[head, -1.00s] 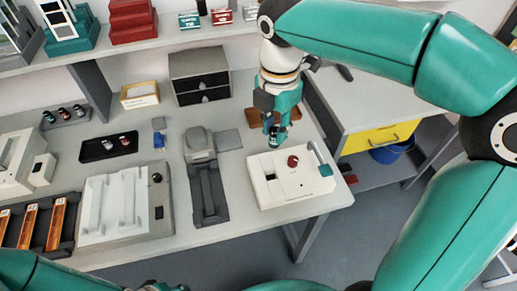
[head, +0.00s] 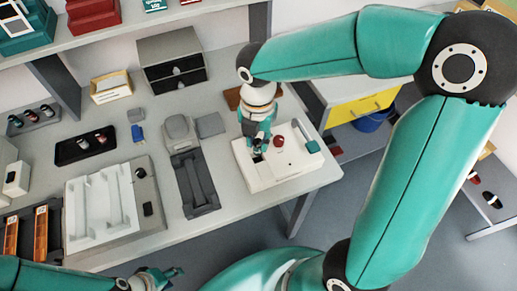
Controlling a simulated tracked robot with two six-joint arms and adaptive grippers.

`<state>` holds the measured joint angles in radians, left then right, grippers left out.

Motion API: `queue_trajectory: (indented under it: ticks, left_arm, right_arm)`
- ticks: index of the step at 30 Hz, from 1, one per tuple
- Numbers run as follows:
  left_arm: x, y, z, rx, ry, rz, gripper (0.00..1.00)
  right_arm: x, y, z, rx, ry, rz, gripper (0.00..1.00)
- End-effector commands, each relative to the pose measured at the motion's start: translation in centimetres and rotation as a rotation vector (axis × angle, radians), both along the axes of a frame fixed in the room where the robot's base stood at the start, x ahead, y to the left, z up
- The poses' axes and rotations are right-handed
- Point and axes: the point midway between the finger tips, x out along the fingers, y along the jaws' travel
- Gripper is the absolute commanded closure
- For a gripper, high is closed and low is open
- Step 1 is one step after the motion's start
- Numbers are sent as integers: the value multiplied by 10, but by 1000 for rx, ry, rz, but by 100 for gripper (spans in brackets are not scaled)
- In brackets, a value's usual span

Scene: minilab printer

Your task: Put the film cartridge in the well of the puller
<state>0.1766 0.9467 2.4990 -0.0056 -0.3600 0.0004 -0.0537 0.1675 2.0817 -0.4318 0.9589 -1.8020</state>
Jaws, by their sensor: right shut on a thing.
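The puller is the white box (head: 285,168) at the right front of the bench, with a red knob (head: 278,141) and a teal lever (head: 312,147) on top. My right gripper (head: 258,151) points down over the back left part of the puller, close to its top. It is shut on the film cartridge, which is small and mostly hidden between the fingers. The gripper also hides the well, so I cannot tell whether the cartridge is inside it. My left gripper (head: 168,274) is low at the bottom edge, in front of the bench; its jaw opening is unclear.
A grey device (head: 190,165) stands left of the puller. A white tray unit (head: 100,205) is further left. A black tray (head: 87,145) and a grey rack (head: 35,118) hold small cartridges. A drawer box (head: 171,60) stands behind. The bench's front edge is close to the puller.

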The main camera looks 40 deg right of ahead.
Motion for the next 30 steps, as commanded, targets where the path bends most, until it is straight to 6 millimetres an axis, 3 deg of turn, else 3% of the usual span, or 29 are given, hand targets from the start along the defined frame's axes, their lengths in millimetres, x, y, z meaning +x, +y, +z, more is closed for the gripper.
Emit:
queue_trajectory:
  ticks: [12,24,25,30]
  left_arm:
    - [0,0,-5,0,0,0,60]
    - [0,0,-7,0,0,0,60]
    - [0,0,-7,0,0,0,60]
    - [0,0,-6,0,0,0,60]
  right_arm:
    - [0,0,-44,0,2,0,93]
    - [0,1,-50,0,0,1,93]
    - [0,1,-50,0,0,1,73]
    - [0,1,-50,0,0,1,50]
